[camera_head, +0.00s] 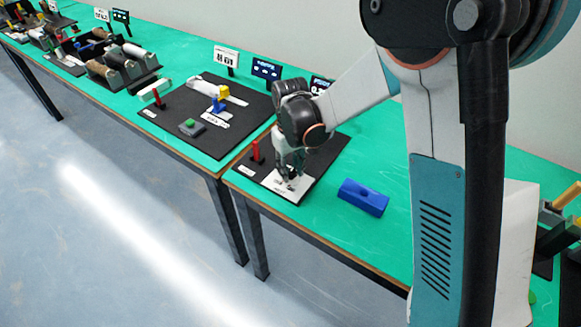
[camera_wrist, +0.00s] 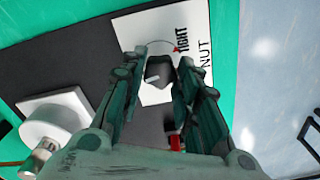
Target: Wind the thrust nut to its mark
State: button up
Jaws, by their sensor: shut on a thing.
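The thrust nut is a dark hexagonal piece (camera_wrist: 160,73) on a white plate (camera_wrist: 130,28) in the wrist view. The plate carries the words "TIGHT" and "NUT", a thin curved line and a small red mark (camera_wrist: 177,49) at the line's right end. My gripper (camera_wrist: 163,58) has its two fingers on either side of the nut, shut on it. In the head view my gripper (camera_head: 289,172) points down over the white plate (camera_head: 299,194), and the nut is hidden by the fingers. A pale line shows on the nut's near side.
A red post (camera_head: 256,151) stands left of my gripper on the black mat (camera_head: 321,160). A white round part (camera_wrist: 50,122) is at left in the wrist view. A blue block (camera_head: 362,197) lies right of the mat. Another equipped mat (camera_head: 196,147) is farther left.

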jog(key=n, duration=1.3)
jog(key=shift+n, duration=0.4)
jog(key=n, duration=1)
jog(key=shift+n, duration=2)
jog(key=o, duration=1.1)
jog(key=shift+c, duration=0.2)
